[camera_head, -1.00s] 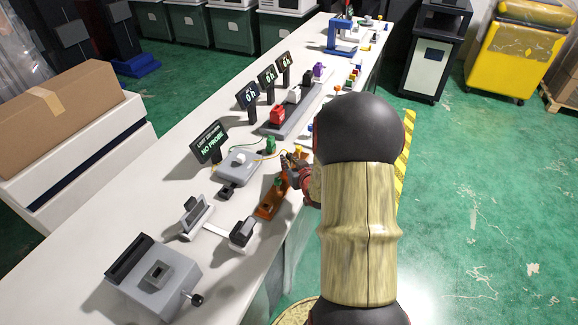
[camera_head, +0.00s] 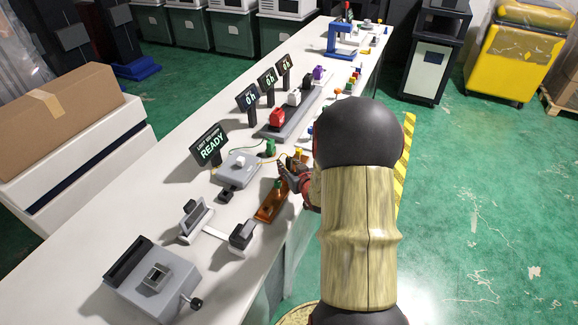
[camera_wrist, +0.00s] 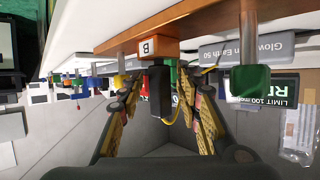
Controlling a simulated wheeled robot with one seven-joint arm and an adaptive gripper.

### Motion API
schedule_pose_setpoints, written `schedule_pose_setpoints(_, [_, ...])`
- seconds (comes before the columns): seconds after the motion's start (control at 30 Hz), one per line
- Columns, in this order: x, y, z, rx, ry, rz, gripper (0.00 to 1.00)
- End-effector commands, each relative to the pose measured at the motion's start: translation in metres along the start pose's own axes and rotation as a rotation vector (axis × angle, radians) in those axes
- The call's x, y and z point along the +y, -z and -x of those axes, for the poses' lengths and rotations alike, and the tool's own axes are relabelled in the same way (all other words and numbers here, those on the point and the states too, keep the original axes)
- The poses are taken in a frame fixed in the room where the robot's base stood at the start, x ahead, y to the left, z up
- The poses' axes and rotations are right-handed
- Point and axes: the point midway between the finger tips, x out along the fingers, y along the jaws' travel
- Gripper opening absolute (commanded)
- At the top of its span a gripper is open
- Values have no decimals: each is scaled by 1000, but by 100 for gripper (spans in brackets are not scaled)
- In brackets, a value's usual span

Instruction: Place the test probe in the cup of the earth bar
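The copper-orange earth bar (camera_head: 266,207) lies along the table's right edge. In the wrist view its orange cup block (camera_wrist: 172,49), marked B, juts from the bar. The black test probe (camera_wrist: 160,92) stands in line with that block, its end at the block; the cup's inside is hidden. A yellow lead (camera_wrist: 179,108) runs from the probe. My gripper (camera_wrist: 160,82) is open around the probe, with gaps visible on both sides. In the head view my gripper (camera_head: 287,168) is at the bar's far end, partly hidden by my arm.
A sign reading READY (camera_head: 209,147) stands behind a grey tester box (camera_head: 236,168). A green-topped post (camera_wrist: 250,81) rises beside the cup in the wrist view. A grey rail with coloured blocks (camera_head: 295,115) and a grey vise-like machine (camera_head: 155,283) share the table.

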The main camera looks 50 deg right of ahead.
Motion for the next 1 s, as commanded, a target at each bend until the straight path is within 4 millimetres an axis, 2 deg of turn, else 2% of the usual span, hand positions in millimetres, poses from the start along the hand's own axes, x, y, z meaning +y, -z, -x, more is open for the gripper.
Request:
schedule_pose_setpoints(0.13, [0,4,2,0,0,0,34])
schedule_pose_setpoints(0.23, [1,5,14,0,-2,-1,34])
schedule_pose_setpoints(0.5, [1,6,70,0,-3,-1,34])
schedule_pose_setpoints(0.7, [1,5,104,0,-2,-1,34])
schedule_pose_setpoints(0.83, [1,4,116,0,-2,-1,34])
schedule_pose_setpoints(1.0, [0,3,122,0,0,0,34])
